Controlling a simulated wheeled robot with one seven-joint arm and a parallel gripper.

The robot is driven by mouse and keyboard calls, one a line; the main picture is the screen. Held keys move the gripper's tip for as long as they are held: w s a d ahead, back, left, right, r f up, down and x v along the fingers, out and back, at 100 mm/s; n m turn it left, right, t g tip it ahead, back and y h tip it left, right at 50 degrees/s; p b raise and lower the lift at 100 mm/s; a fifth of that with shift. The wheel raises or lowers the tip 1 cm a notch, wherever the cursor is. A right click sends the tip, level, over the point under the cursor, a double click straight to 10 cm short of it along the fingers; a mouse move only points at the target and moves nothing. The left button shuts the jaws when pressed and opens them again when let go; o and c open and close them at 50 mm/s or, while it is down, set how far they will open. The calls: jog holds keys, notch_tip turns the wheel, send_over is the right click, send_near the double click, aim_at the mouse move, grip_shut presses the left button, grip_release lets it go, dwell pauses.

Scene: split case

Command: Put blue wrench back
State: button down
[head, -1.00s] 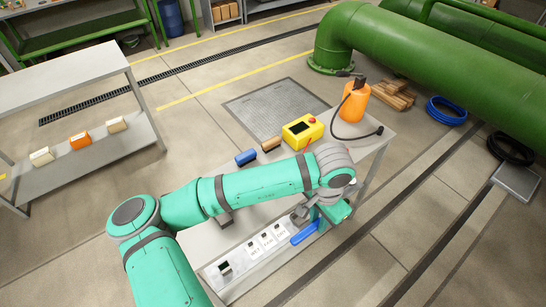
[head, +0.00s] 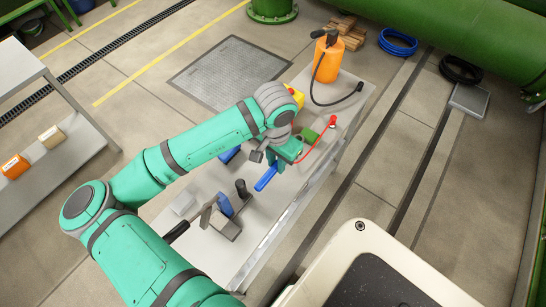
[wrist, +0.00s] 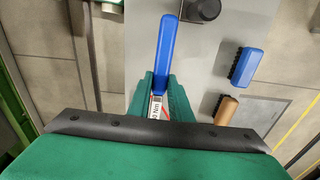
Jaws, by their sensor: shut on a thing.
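The blue wrench shows its blue handle (head: 265,178) in the head view, sticking out to the lower left of my gripper (head: 288,150). In the wrist view the handle (wrist: 166,45) points up the picture, and a label with "Nm" shows at its lower end between the green fingers. My gripper (wrist: 160,98) is shut on the wrench near this label. The wrench is over the grey table (head: 278,208); the gap below it cannot be told. The rest of the wrench is hidden by my gripper.
A red bar (head: 318,138) and a green block (head: 309,135) lie just beyond my gripper. An orange sprayer (head: 326,62) stands at the far end. A blue brush (wrist: 250,66) and a wooden brush (wrist: 226,109) are beside the wrench. A dark upright cylinder (head: 242,188) stands nearer.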

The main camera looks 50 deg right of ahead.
send_over(276, 180)
jog(key=shift+s+d+f, duration=0.15)
jog(key=shift+f, duration=2.6)
jog(key=shift+a+f, duration=0.2)
jog(key=shift+f, duration=0.25)
jog(key=shift+w+f, duration=0.2)
jog(key=shift+f, duration=0.45)
jog(key=c, duration=1.6)
grip_release()
jog(key=shift+o, duration=0.3)
jog(key=shift+s+d, duration=0.1)
jog(key=shift+s, duration=0.05)
jog(key=o, duration=0.5)
